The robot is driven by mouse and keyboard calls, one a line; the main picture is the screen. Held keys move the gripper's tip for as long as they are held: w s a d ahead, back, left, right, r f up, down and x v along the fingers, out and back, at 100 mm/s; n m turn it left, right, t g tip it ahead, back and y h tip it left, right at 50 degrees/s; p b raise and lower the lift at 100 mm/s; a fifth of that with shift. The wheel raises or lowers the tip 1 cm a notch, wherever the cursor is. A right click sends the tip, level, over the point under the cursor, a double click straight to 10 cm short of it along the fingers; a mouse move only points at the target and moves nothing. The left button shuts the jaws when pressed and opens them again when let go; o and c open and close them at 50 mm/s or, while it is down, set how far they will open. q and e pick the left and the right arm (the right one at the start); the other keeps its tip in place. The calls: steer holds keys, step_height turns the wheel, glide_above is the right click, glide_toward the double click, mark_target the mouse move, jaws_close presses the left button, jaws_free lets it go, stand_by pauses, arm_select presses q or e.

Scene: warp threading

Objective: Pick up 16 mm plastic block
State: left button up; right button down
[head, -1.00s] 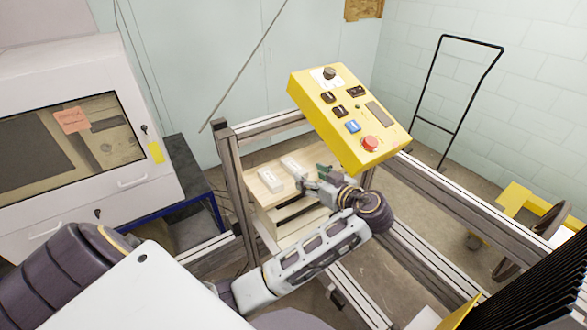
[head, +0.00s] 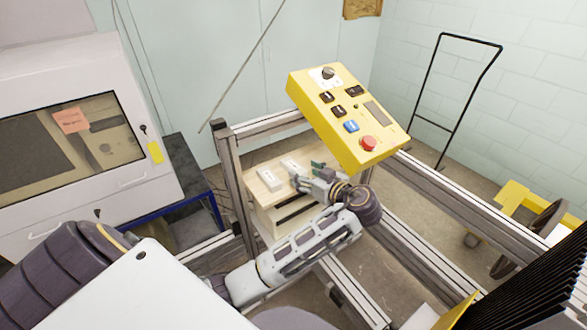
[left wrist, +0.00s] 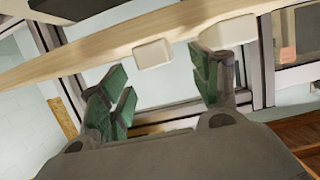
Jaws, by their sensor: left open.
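Two white blocks lie side by side on a pale wooden top in the head view. The nearer-left one (head: 269,180) and the farther one (head: 290,165) carry small markings too small to read, so I cannot tell which is 16 mm. My left gripper (head: 307,174) is open and empty, just right of the farther block. In the left wrist view, one block (left wrist: 153,53) appears between the open green-padded fingers (left wrist: 162,88), beyond their tips. The other block (left wrist: 232,32) shows above the right-hand finger, partly hidden by it. My right gripper is not in view.
The wooden top (head: 251,162) sits inside a metal profile frame (head: 233,180). A yellow control box (head: 325,115) with buttons overhangs just above and right of my gripper. A white machine (head: 70,130) stands at left.

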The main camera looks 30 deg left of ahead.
mark_target(293, 165)
arm_select(q)
steer(key=shift+w+a+p, duration=0.3)
steer(key=shift+a+p, duration=0.05)
steer(key=shift+a, duration=0.25)
steer(key=shift+w+a+p, duration=0.3)
steer(key=shift+a+p, duration=0.05)
steer(key=shift+a, duration=0.25)
steer(key=shift+p+x, duration=0.3)
steer(key=shift+x, duration=1)
steer(key=shift+d+f, duration=0.1)
steer(key=shift+c, duration=0.5)
steer(key=c, duration=1.1)
